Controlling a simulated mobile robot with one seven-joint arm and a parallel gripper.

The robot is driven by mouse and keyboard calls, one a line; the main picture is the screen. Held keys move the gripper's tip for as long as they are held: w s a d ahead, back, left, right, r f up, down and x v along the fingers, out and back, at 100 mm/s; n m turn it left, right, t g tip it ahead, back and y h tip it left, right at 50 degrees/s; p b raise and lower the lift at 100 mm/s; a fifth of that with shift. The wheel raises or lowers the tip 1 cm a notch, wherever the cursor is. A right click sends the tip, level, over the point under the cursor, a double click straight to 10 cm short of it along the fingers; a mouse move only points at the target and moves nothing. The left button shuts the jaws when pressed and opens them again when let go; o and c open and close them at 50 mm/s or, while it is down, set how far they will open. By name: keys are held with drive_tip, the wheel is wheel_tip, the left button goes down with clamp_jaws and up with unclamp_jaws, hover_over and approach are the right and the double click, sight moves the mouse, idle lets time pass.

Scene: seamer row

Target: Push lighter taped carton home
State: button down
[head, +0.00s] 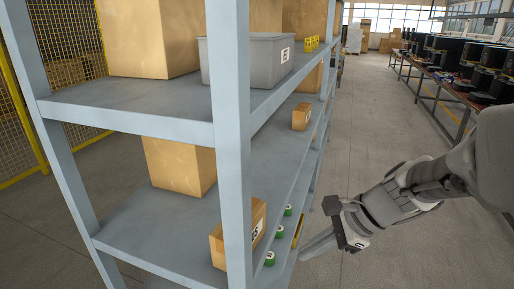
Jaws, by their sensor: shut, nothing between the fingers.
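A small brown carton (232,240) with a white label stands at the near front edge of the middle shelf, partly behind a grey upright. Another small carton (301,117) stands farther along the same shelf, near its edge. I cannot tell from this view which is the lighter taped one. My gripper (305,253) is shut and empty in the aisle, to the right of the near carton and apart from it. Its fingers point left toward the rack.
A larger carton (180,166) sits deeper on the middle shelf. Green-and-white round items (269,258) lie along the shelf edge. A grey bin (247,62) and big cartons (151,35) fill the shelf above. The aisle floor (365,130) is clear; a long table (450,93) runs at right.

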drive_tip(key=w+d+f+m+y, duration=0.1)
drive_tip(key=w+d+m, duration=0.1)
drive_tip(key=w+m, duration=0.25)
drive_tip(key=b, duration=0.1)
approach(257, 252)
drive_tip(key=shift+m+t+y, duration=0.25)
drive_tip(key=shift+t+y, duration=0.05)
drive_tip(key=shift+t, duration=0.1)
drive_tip(key=f, duration=0.2)
drive_tip(key=a+f, duration=0.1)
drive_tip(key=f, duration=0.2)
drive_tip(key=shift+s, duration=0.25)
drive_tip(key=shift+w+a+r, duration=0.15)
drive_tip(key=shift+w+a, duration=0.1)
drive_tip(key=shift+a, duration=0.3)
drive_tip(key=shift+w+a+r, duration=0.15)
drive_tip(key=shift+w+a, duration=0.1)
drive_tip(key=shift+a, duration=0.3)
drive_tip(key=shift+w+a, duration=0.25)
drive_tip(key=shift+a, duration=0.3)
drive_tip(key=shift+w+a, duration=0.2)
drive_tip(key=shift+a, duration=0.35)
drive_tip(key=shift+w+a, duration=0.2)
drive_tip(key=shift+a, duration=0.35)
drive_tip(key=shift+d, duration=0.15)
